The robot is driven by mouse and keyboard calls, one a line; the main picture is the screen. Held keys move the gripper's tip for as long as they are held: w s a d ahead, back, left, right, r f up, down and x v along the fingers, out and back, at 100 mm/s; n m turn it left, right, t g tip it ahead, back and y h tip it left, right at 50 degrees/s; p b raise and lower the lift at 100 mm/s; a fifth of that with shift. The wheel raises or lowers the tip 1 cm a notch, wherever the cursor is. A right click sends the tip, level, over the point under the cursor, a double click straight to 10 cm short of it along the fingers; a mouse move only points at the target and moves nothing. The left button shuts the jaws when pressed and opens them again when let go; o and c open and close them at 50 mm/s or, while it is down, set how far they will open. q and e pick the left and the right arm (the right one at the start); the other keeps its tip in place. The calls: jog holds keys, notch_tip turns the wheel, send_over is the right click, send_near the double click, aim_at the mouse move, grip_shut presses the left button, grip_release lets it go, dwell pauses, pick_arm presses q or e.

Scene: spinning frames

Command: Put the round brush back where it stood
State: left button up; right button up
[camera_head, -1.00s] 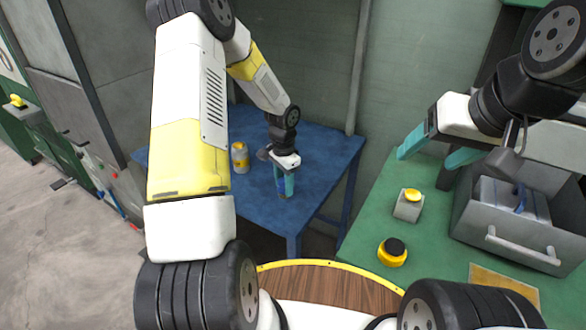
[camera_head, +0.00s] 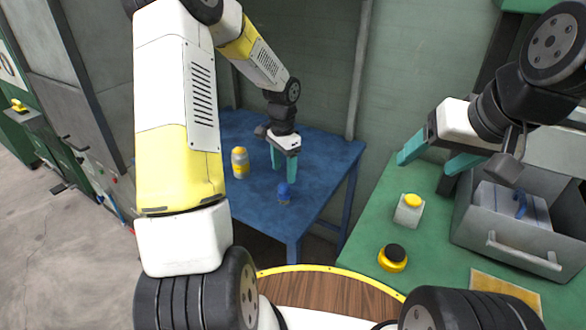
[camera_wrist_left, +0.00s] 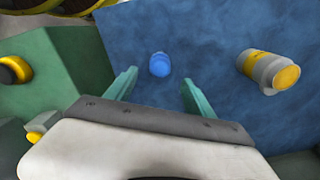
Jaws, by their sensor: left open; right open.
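A small blue round-topped object, which looks like the round brush (camera_head: 284,192), stands on the blue table (camera_head: 328,165) near its front edge. In the left wrist view the brush (camera_wrist_left: 160,64) shows beyond and between my spread fingertips, with a gap around it. My left gripper (camera_head: 283,175) is open and empty, just behind and above the brush in the head view. It also shows in the left wrist view (camera_wrist_left: 159,79). My right gripper (camera_head: 427,163) is open and empty over the green bench. The brush's underside is hard to make out.
A grey-and-yellow canister (camera_head: 240,163) stands on the blue table, left of my left gripper. On the green bench (camera_head: 440,225) are a yellow-topped box (camera_head: 409,210), a black-and-yellow button (camera_head: 393,257) and a grey drawer box (camera_head: 520,251) with a blue item inside.

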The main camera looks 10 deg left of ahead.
aim_at(284, 185)
pick_arm(q)
jog(key=s+r+n+t, duration=0.1)
jog(key=s+r+n, duration=0.1)
jog(key=s+r, duration=0.5)
jog(key=s+r+n+t, duration=0.2)
jog(key=s+r, duration=0.2)
jog(key=r, duration=0.8)
jog(key=s+d+r+n+t+h, duration=0.1)
jog(key=s+r+n, duration=0.1)
jog(key=s, duration=0.4)
jog(key=s+d+r+n+t+h, duration=0.1)
jog(key=s+r+n+t, duration=0.1)
jog(key=s, duration=0.5)
jog(key=shift+s+r, duration=0.15)
jog(key=shift+r, duration=0.3)
